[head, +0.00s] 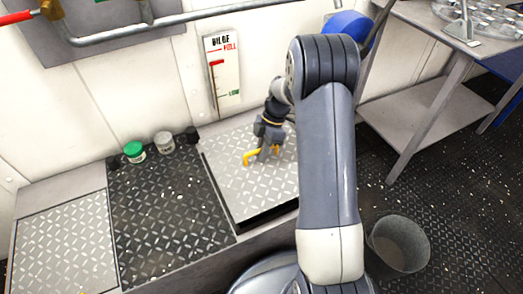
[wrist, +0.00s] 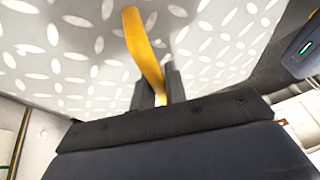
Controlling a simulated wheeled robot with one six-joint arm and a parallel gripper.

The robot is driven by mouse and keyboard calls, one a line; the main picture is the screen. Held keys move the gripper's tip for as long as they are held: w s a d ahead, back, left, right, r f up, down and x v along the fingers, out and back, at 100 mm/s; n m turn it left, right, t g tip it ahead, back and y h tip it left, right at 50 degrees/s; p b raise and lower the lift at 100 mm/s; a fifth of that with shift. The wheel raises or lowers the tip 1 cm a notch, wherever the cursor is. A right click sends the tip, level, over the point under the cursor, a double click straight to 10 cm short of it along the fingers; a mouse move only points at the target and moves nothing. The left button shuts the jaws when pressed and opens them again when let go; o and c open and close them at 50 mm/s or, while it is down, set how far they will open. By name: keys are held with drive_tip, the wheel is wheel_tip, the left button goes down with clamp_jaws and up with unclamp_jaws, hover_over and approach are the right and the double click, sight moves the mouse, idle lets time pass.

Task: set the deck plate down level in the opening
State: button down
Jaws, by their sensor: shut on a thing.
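The deck plate (head: 232,172) is a pale silver tread plate with a yellow handle (head: 250,157), at the right end of the raised deck in the head view. My gripper (head: 266,149) is shut on the yellow handle; the wrist view shows the handle (wrist: 143,48) between its fingers and the plate (wrist: 75,45) filling the view behind. The opening (head: 268,218) shows only as a dark band along the plate's front edge and a thin dark line on its left. Whether the plate touches the rim or hangs just above it I cannot tell. My arm hides its right side.
A dark tread panel (head: 165,220) and another pale plate (head: 65,245) lie to the left. A green-lidded jar (head: 134,152) and a grey-lidded jar (head: 164,143) stand at the back. A bilge gauge (head: 222,75) hangs on the wall. A grey bucket (head: 398,245) and a table (head: 425,95) are right.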

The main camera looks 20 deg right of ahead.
sight(262, 163)
drive_tip(key=shift+f+b, duration=1.85)
drive_tip(key=shift+f, duration=0.9)
drive_tip(key=shift+f+b, duration=0.85)
drive_tip(key=shift+f, duration=0.1)
drive_tip(key=c, duration=1.3)
unclamp_jaws()
drive_tip(key=shift+c, duration=0.2)
drive_tip(key=p+v, duration=0.4)
drive_tip(key=v, duration=0.7)
drive_tip(key=b+x, duration=0.3)
drive_tip(key=x, duration=0.7)
drive_tip(key=shift+s+a+f, duration=0.1)
drive_tip(key=shift+a, duration=0.15)
